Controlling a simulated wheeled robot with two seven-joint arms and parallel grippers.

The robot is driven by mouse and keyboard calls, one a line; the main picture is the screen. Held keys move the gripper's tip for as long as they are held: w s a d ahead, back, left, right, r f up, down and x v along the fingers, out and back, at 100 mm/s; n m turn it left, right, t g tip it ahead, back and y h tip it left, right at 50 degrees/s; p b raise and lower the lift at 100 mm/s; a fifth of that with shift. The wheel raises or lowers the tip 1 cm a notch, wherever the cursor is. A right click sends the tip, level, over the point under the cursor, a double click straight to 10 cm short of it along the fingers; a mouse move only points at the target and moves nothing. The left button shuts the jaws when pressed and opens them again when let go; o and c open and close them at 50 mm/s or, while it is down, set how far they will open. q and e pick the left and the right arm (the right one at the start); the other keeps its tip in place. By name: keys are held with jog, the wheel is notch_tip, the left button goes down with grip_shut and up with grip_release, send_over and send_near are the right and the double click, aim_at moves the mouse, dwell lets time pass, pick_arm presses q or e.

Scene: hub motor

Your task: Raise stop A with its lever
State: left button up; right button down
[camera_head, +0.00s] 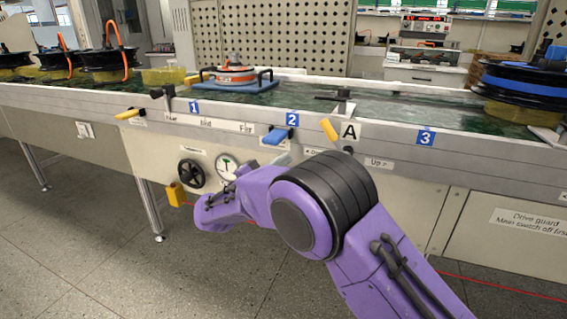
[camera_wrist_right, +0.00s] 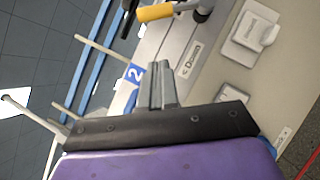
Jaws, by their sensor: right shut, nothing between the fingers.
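Stop A's yellow-handled lever (camera_head: 329,129) is on the front of the conveyor, left of the letter A plate (camera_head: 349,131). The handle tilts up and to the left from its dark pivot. A yellow handle on a grey pivot also shows at the top of the right wrist view (camera_wrist_right: 155,12). "Down" (camera_wrist_right: 190,58) and "Up" (camera_head: 378,163) labels sit near the lever. My right gripper (camera_wrist_right: 165,68) is shut and empty, below the yellow handle and apart from it in that view. In the head view my purple forearm mostly hides it. My left gripper is not in view.
A blue handle (camera_head: 276,137) sticks out by plate 2 (camera_head: 292,119). Another yellow lever (camera_head: 127,114) is further left. A black handwheel (camera_head: 191,174) and a gauge (camera_head: 227,166) are on the lower panel. A blue pallet (camera_head: 236,87) with an orange-topped part is on the conveyor.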

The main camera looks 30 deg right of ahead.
aim_at(334, 139)
jog(key=s+r+b+x, duration=0.1)
jog(key=s+x, duration=0.1)
jog(key=x, duration=0.7)
jog(key=shift+s+d+r, duration=0.15)
jog(key=shift+s+d, duration=0.1)
jog(key=shift+b, duration=0.3)
